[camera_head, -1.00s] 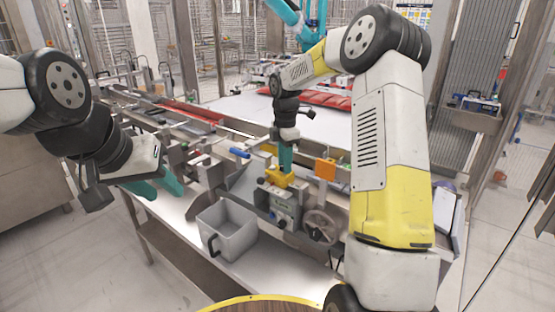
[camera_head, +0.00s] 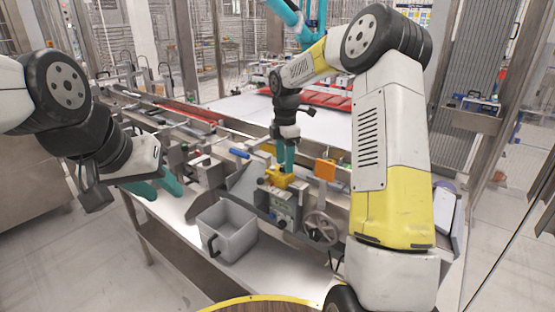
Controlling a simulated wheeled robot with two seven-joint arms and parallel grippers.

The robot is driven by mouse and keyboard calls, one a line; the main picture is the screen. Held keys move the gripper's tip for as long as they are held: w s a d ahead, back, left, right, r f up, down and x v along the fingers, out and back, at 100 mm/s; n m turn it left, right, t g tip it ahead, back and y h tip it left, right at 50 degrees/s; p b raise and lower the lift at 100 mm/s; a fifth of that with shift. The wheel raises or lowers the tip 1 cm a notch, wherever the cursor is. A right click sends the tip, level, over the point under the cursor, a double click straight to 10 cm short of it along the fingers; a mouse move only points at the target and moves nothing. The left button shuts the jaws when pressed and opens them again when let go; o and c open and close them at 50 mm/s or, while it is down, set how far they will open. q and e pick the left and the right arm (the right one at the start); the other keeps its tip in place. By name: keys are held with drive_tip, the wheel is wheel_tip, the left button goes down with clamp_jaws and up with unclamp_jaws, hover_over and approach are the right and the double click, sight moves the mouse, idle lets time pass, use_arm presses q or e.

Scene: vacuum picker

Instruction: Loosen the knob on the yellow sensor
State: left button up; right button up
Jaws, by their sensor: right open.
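The yellow sensor (camera_head: 279,177) sits on the machine just behind the grey control box, left of an orange block. Its knob is too small to make out clearly. My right gripper (camera_head: 286,167) points down with its teal fingers right at the yellow sensor; they partly hide it, and I cannot tell whether they touch it. The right fingers are open. My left gripper (camera_head: 158,190) hangs at the left, over the left end of the metal table, away from the sensor. Its teal fingers look spread apart with nothing between them.
A grey open bin (camera_head: 228,232) stands on the table in front of the machine. A handwheel (camera_head: 320,228) and an orange block (camera_head: 325,169) are right of the sensor. A blue handle (camera_head: 239,153) is to its left. The white table surface (camera_head: 275,270) front right of the bin is clear.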

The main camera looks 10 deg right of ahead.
wheel_tip(320, 180, up, 7)
drive_tip(key=shift+f, duration=0.2)
drive_tip(key=shift+r, duration=0.3)
drive_tip(key=shift+s+r, duration=0.25)
drive_tip(key=shift+r, duration=0.05)
drive_tip(key=s+r+m+t, duration=0.1)
drive_tip(key=s+r+m, duration=0.2)
drive_tip(key=s+m, duration=0.3)
drive_tip(key=s+d+r+m+t+y, duration=0.1)
drive_tip(key=s+r+m+t, duration=0.15)
drive_tip(key=s, duration=0.65)
drive_tip(key=s+r+m+t, duration=0.1)
drive_tip(key=s+r+m, duration=0.2)
drive_tip(key=s+m, duration=0.3)
drive_tip(key=s+f+m+t+y, duration=0.1)
drive_tip(key=s+f+m, duration=0.1)
drive_tip(key=s+m, duration=0.4)
drive_tip(key=s, duration=0.3)
drive_tip(key=shift+s+f+t, duration=0.3)
drive_tip(key=shift+s+t, duration=0.05)
drive_tip(key=shift+s, duration=0.05)
